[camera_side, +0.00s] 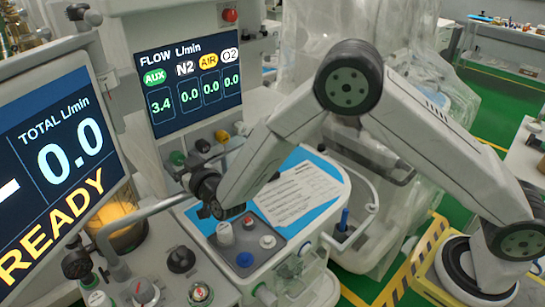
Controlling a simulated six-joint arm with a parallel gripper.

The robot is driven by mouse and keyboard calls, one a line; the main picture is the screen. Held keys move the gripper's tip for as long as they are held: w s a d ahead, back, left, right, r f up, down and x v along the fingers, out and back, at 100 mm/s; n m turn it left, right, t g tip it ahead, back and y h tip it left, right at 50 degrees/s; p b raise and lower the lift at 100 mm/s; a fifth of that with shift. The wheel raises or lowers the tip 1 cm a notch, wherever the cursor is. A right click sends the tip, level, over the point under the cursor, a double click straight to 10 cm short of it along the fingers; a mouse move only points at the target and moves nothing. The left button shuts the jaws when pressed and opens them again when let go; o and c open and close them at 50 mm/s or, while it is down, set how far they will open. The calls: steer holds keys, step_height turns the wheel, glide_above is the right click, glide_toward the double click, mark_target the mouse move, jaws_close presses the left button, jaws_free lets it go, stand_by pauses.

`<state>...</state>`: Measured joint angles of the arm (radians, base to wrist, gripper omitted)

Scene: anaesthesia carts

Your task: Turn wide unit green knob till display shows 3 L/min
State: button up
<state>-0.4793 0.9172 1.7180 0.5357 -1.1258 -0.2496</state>
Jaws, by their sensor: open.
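The flow display (190,83) reads AUX 3.4 in green, with N2, AIR and O2 each at 0.0. Below it, a green knob (177,158) sits at the left of a row of knobs on the same unit. My gripper (187,171) is open, close to the green knob and just below and right of it. Its small dark fingers are partly lost against the knobs and my wrist, so I cannot tell whether they touch or surround the green knob.
A black knob (202,146) and a yellow-topped knob (222,136) stand close to the right. A nearer screen (58,160) shows TOTAL 0.0 and READY. A blue tray with a paper sheet (300,195) and a grey panel with several buttons (262,257) lie below my arm.

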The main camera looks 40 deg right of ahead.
steer(key=shift+s, duration=3.2)
steer(key=shift+d, duration=0.15)
steer(key=shift+w+d+r+g, duration=0.1)
steer(key=shift+d+g, duration=0.4)
steer(key=shift+d, duration=0.05)
steer(key=s+d+g, duration=0.7)
steer(key=s+d, duration=0.3)
steer(key=s, duration=0.2)
steer(key=s+d+f+g, duration=0.1)
steer(key=s+d+g, duration=0.6)
steer(key=s, duration=0.5)
steer(key=d, duration=0.2)
steer(key=shift+s+d+f, duration=0.15)
steer(key=shift+d, duration=0.25)
stand_by(1.1)
